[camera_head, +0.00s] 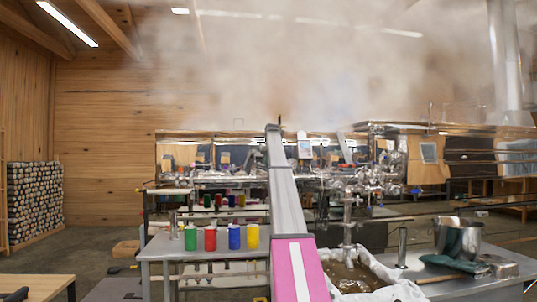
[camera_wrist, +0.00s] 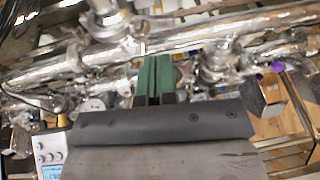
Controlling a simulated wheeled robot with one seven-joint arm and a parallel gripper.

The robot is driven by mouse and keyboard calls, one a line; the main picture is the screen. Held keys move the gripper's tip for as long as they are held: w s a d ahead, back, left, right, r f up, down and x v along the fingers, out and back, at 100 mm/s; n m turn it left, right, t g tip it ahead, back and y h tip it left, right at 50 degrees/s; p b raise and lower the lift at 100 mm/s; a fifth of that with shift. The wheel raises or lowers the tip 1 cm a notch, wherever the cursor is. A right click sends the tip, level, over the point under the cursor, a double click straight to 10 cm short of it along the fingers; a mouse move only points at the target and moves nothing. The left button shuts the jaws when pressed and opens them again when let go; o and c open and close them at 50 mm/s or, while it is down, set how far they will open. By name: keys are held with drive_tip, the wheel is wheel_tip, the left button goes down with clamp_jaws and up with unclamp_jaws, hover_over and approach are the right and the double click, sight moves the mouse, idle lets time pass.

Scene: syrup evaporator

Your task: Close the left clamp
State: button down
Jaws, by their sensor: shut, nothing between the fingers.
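My gripper (camera_wrist: 154,80) shows in the wrist view, its two green-tipped fingers together and empty. The fingertips point at shiny steel pipes (camera_wrist: 70,68) with round clamped joints. One pipe joint (camera_wrist: 108,22) is up and left of the fingers; another joint (camera_wrist: 215,68) is to their right. I cannot tell which of these is the left clamp, or whether it is open or closed. In the head view the steel pipe fittings (camera_head: 358,186) are small, just right of my arm. My gripper cannot be made out there.
A grey table (camera_head: 158,247) holds green, red, blue and yellow containers (camera_head: 210,238). At right, a steel pot (camera_head: 458,240) and a green cloth (camera_head: 452,264) are on a metal table, beside a basin of brown liquid (camera_head: 352,277). Steam hangs above the evaporator (camera_head: 185,152).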

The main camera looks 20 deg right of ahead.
drive_tip(key=shift+w+a+f, duration=0.1)
drive_tip(key=shift+a+f, duration=0.1)
drive_tip(key=shift+f, duration=0.45)
drive_tip(key=shift+a+f, duration=0.25)
drive_tip(key=shift+f, duration=0.45)
drive_tip(key=shift+w+a+f, duration=0.1)
drive_tip(key=shift+a+f, duration=0.1)
drive_tip(key=shift+f, duration=0.45)
drive_tip(key=shift+a+f+g+h, duration=0.3)
drive_tip(key=shift+a+f+h, duration=0.3)
drive_tip(key=shift+f+h, duration=0.3)
drive_tip(key=shift+w+a+f+h, duration=0.1)
drive_tip(key=shift+a+f+h, duration=0.05)
drive_tip(key=shift+f, duration=0.3)
drive_tip(key=shift+w+a+f+h, duration=0.1)
drive_tip(key=shift+f+h, duration=0.05)
drive_tip(key=shift+f, duration=0.25)
drive_tip(key=w+v, duration=0.1)
drive_tip(key=v, duration=1.3)
